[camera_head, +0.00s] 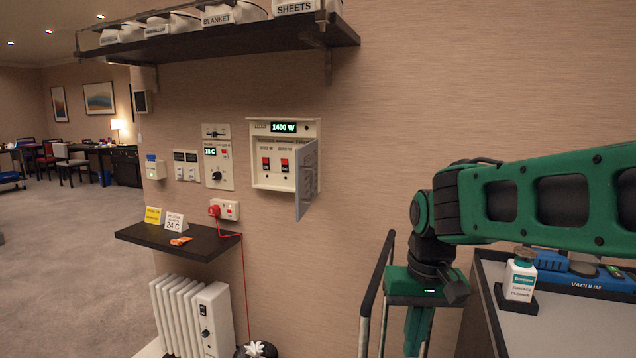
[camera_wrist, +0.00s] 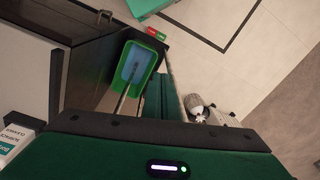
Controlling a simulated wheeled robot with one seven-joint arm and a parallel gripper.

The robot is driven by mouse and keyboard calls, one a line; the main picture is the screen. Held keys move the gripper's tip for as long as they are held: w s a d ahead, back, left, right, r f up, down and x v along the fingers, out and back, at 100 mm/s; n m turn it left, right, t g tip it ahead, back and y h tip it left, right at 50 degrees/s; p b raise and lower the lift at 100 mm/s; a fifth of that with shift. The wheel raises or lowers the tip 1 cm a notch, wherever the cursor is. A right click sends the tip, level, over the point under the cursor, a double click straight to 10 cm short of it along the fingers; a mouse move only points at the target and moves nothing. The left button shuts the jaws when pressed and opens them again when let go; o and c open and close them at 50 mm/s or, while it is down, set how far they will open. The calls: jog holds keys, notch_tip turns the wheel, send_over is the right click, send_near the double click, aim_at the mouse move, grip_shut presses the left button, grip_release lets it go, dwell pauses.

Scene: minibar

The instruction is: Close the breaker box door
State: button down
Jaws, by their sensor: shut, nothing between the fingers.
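The breaker box (camera_head: 285,122) is on the wall near the middle of the head view. Its display reads 1400 W, above two red switches. Its grey door (camera_head: 307,182) stands open, swung out from the right side of the box toward me, with the switches uncovered. My gripper (camera_head: 418,332) hangs pointing down, to the right of the door and lower than it, well apart from it. It is shut and empty; its fingertips are cut off by the lower edge of the head view. The wrist view looks down at the floor and does not show the box.
A cart (camera_head: 572,318) with a spray cleaner bottle (camera_head: 520,279) and a blue vacuum (camera_head: 575,268) stands at the right. A dark shelf (camera_head: 240,42) overhangs the box. A small wall shelf (camera_head: 180,247) and a white radiator (camera_head: 190,315) are lower left. Open wall lies between door and arm.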

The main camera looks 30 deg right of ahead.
jog(key=w+d+r+m+t, duration=0.1)
jog(key=w+d+r+t, duration=0.25)
jog(key=w+r, duration=1.15)
jog(key=w+d+r+m+t, duration=0.25)
jog(key=w+d+r, duration=0.25)
jog(key=w+r, duration=1)
jog(key=w+a+f, duration=0.2)
jog(key=w+f, duration=0.7)
jog(key=w, duration=0.2)
jog(key=shift+w+a+f+n+t, duration=0.25)
jog(key=shift+w+n+t, duration=0.1)
jog(key=shift+n, duration=0.1)
